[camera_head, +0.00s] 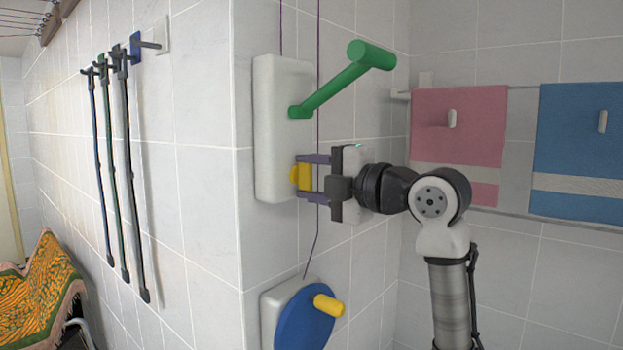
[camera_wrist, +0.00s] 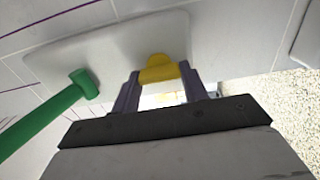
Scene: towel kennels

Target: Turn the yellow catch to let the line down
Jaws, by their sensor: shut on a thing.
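The yellow catch (camera_head: 304,176) sits low on a white wall plate (camera_head: 272,130). My gripper (camera_head: 313,178) reaches it from the right, and its two purple fingers are shut on the catch, one above and one below. In the wrist view the catch (camera_wrist: 158,69) shows between the fingertips of my gripper (camera_wrist: 158,80). A thin purple line (camera_head: 318,100) runs down past the plate to a blue reel (camera_head: 303,322) with a yellow knob.
A green crank handle (camera_head: 340,82) juts out from the plate just above my gripper. Pink (camera_head: 458,130) and blue (camera_head: 580,150) towels hang on a rail at right. Leads or straps (camera_head: 125,160) hang on the left wall. A patterned cloth (camera_head: 45,290) lies at lower left.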

